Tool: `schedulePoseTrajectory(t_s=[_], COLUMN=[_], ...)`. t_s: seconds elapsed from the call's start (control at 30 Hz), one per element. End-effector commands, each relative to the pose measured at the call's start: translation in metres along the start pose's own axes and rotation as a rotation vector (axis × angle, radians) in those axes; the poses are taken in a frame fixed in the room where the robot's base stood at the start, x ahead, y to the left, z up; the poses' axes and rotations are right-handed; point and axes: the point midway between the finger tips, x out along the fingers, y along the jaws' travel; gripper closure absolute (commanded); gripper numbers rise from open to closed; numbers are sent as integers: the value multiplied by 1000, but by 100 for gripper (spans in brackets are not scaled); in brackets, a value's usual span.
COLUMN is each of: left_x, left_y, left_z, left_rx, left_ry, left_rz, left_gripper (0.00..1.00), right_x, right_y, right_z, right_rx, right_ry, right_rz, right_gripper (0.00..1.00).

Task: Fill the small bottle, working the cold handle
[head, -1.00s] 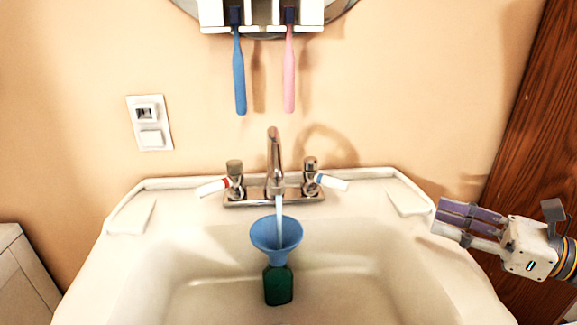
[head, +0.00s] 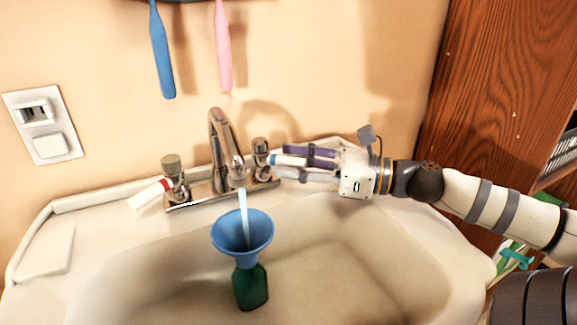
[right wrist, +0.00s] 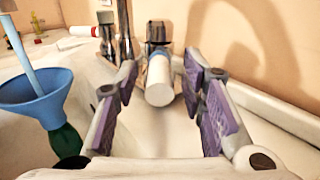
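The small green bottle (head: 251,288) stands in the basin with a blue funnel (head: 243,240) in its neck. Water (head: 244,205) runs from the chrome spout (head: 216,135) into the funnel. The water level inside the bottle cannot be told. The cold handle (head: 288,160), white with a blue band, is right of the spout. My right gripper (head: 283,163) is at this handle, partly covering it. In the right wrist view, the handle (right wrist: 159,82) lies between the two spread fingers (right wrist: 160,74), with gaps on both sides. My left gripper is not in view.
The hot handle (head: 151,193), with a red band, is left of the spout. The basin (head: 340,260) is clear right of the bottle. A wall (head: 330,60) stands close behind the tap, and a wooden cabinet (head: 490,90) is at the right.

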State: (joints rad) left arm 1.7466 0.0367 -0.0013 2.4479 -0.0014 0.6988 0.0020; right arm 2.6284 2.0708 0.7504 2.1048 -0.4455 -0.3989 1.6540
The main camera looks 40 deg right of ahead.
Motion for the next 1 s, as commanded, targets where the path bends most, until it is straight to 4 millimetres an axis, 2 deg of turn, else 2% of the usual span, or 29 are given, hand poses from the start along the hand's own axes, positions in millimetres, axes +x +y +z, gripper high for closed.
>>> schedulePoseTrajectory(t_s=[0.27, 0.43, 0.63, 0.83, 1.0], left_x=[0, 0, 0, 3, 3], left_y=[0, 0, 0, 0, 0], left_z=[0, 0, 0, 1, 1], left_rx=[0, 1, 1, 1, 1], left_ry=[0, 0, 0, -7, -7], left_rz=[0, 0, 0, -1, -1], left_gripper=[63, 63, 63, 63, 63], right_x=[3, 3, 3, 3, 3], right_y=[0, 0, 0, -6, -6], right_z=[2, 2, 1, -1, 0], right_rx=[-1, -1, -1, 1, 0], right_ry=[-2, -2, 0, 3, -1], right_rz=[0, 0, 3, 103, 114], right_gripper=[63, 100, 100, 100, 100])
